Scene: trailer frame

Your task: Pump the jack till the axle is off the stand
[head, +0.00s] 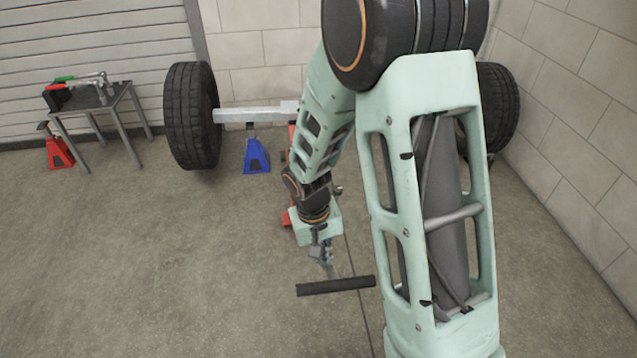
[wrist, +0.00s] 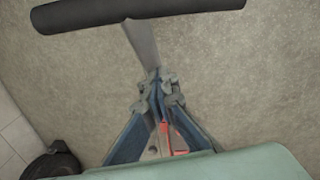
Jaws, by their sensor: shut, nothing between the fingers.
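The grey axle (head: 250,114) runs between two black tyres, over a blue stand (head: 256,157). The stand's post reaches close to the axle's underside; I cannot tell whether they touch. The red jack (head: 291,217) is mostly hidden behind my arm. Its handle has a black crossbar grip (head: 336,286), which also spans the top of the wrist view (wrist: 140,15). A grey handle shaft (wrist: 141,44) runs down from the grip toward my fingertips. My gripper (head: 326,262) is shut and empty beside the shaft, below the grip; its closed fingertips show in the wrist view (wrist: 160,90).
A small metal table (head: 122,90) with tools stands at the left, with a red stand (head: 60,150) by it. Block walls close off the back and right. A tyre (head: 193,115) stands left of the blue stand. The floor in front at left is clear.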

